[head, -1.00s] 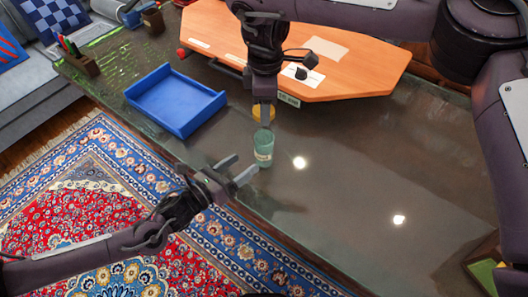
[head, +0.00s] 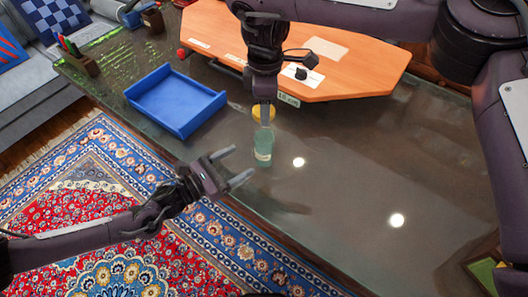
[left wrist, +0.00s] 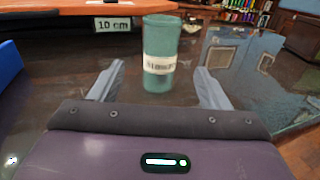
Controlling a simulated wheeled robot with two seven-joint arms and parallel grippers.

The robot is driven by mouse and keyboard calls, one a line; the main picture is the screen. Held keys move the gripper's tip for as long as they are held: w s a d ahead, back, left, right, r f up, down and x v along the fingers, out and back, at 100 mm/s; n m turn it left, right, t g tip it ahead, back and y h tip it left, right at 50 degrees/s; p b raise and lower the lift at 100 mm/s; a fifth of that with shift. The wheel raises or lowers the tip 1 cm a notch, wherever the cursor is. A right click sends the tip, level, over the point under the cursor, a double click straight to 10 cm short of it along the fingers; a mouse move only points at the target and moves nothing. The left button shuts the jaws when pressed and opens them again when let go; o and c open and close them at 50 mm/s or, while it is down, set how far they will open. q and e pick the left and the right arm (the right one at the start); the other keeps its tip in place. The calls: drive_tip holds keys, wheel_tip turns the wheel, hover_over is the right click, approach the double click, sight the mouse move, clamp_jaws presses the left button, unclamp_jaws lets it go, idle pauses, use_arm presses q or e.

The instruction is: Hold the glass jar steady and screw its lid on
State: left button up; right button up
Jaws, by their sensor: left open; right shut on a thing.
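The teal glass jar (head: 263,146) stands upright on the dark glossy table.
A blue tray (head: 178,131) lies to the left of the jar. An orange raised board (head: 350,62) with a 10 cm tag stands behind. Pen holders (head: 83,65) are at the far left. The table to the right of the jar is clear.

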sight(256, 152)
use_arm(q)
drive_tip(key=x, duration=0.7)
drive_tip(key=shift+w+d+f, duration=0.1)
drive_tip(key=shift+w+d, duration=0.1)
drive_tip(key=shift+d, duration=0.1)
drive_tip(key=c, duration=1.5)
drive_tip(key=shift+o, duration=0.2)
use_arm(e)
drive_tip(key=shift+f, duration=2.5)
drive_tip(key=shift+f, duration=0.9)
use_arm(q)
clamp_jaws()
use_arm(e)
drive_tip(key=shift+f, duration=0.55)
